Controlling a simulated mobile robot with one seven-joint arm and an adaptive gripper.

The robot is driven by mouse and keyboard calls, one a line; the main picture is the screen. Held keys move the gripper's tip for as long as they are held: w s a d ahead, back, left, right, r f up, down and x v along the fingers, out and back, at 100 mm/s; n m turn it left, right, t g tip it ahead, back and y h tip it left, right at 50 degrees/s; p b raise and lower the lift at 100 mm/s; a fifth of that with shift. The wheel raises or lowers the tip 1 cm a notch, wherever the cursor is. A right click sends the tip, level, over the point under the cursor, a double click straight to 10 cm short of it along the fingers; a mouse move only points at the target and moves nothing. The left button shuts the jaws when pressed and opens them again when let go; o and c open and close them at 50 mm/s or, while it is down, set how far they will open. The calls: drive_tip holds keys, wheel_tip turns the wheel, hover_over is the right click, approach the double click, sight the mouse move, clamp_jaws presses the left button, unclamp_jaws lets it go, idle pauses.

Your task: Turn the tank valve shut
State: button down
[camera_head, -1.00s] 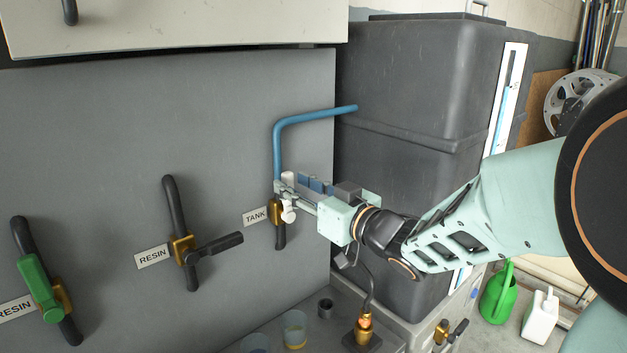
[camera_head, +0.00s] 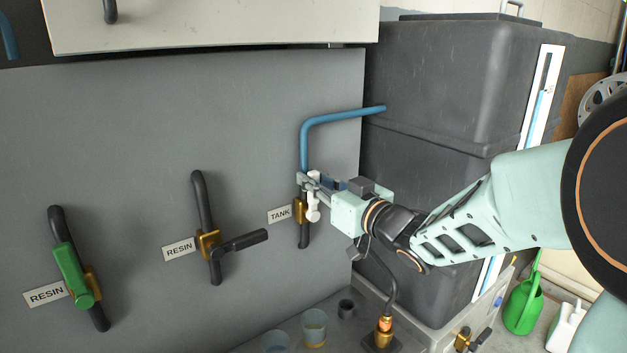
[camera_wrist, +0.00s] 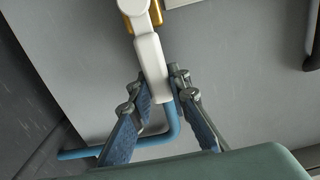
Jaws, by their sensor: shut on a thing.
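The tank valve (camera_head: 300,210) is a brass body on the grey panel, right of the TANK label (camera_head: 280,214), with blue pipe (camera_head: 304,150) above and black pipe below. Its white handle (camera_head: 313,208) points up, roughly along the pipe. In the wrist view the white handle (camera_wrist: 150,55) runs from the brass body (camera_wrist: 156,12) in between my fingers, with the blue pipe (camera_wrist: 172,120) behind it. My gripper (camera_head: 312,180) is shut on the handle's outer end; its fingers (camera_wrist: 158,84) sit on either side. Part of the handle is hidden by the fingers in the head view.
Two RESIN valves are to the left, one with a black handle (camera_head: 240,242), one with a green handle (camera_head: 70,275). A dark tank (camera_head: 450,90) stands right behind my arm. Cups (camera_head: 314,325) and a brass fitting (camera_head: 384,330) are below.

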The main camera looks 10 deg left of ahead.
drive_tip(key=shift+w+d, duration=0.1)
idle(0.3)
drive_tip(key=w+d+f+m+p, duration=0.5)
drive_tip(key=f+m+p, duration=0.3)
drive_tip(key=m, duration=1)
drive_tip(key=shift+w+d+f+p, duration=0.35)
drive_tip(key=shift+w+p, duration=0.3)
drive_tip(key=shift+p, duration=1.35)
drive_tip(key=shift+f, duration=0.1)
drive_tip(key=c, duration=1.8)
unclamp_jaws()
